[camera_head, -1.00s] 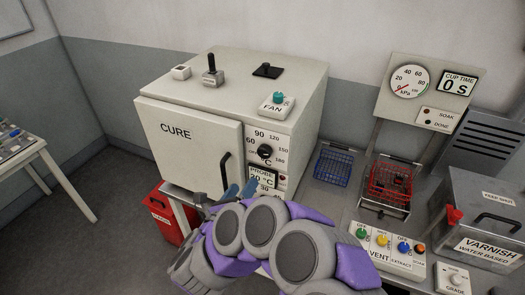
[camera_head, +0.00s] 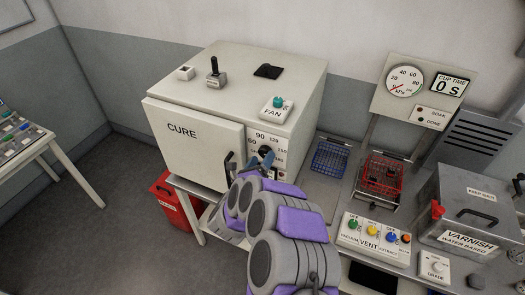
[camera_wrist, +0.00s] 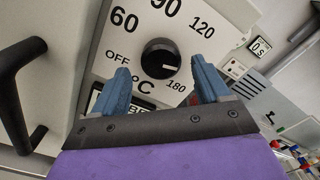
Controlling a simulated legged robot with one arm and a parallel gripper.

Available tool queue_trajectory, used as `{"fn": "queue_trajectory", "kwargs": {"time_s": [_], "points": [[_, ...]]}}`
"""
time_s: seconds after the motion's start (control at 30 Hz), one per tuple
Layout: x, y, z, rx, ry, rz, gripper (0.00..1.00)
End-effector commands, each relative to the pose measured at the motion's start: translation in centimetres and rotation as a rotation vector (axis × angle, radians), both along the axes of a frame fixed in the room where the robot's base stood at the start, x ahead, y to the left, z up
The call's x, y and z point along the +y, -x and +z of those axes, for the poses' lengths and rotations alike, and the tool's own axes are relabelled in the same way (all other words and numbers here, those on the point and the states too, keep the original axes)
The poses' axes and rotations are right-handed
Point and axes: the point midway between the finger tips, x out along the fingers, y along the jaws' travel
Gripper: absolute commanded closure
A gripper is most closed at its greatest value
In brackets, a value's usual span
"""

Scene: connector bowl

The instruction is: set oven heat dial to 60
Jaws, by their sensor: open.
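The white CURE oven (camera_head: 190,138) stands on a bench with its door shut. Its black heat dial (camera_wrist: 160,58) is on the front panel, ringed by OFF, 60, 90, 120 and 180 marks. A pale pointer line on the dial points right, close to 180 in the wrist view. My gripper (camera_wrist: 164,80) is open, with blue fingertips below and to either side of the dial, and nothing between them. In the head view my gripper (camera_head: 257,160) is at the panel and partly covers the dial; contact cannot be told.
The black door handle (camera_wrist: 14,95) sticks out left of my gripper.

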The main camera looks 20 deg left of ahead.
Motion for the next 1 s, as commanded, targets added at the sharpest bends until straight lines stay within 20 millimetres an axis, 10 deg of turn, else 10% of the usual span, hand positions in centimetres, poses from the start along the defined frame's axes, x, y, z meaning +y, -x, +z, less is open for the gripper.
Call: {"fn": "queue_trajectory", "kwargs": {"time_s": [0.63, 1.0], "points": [[-0.2, -2.1, 0.0, 0.000, -0.002, 0.001, 0.25], [-0.2, -2.1, 0.0, 0.000, -0.002, 0.001, 0.60]]}}
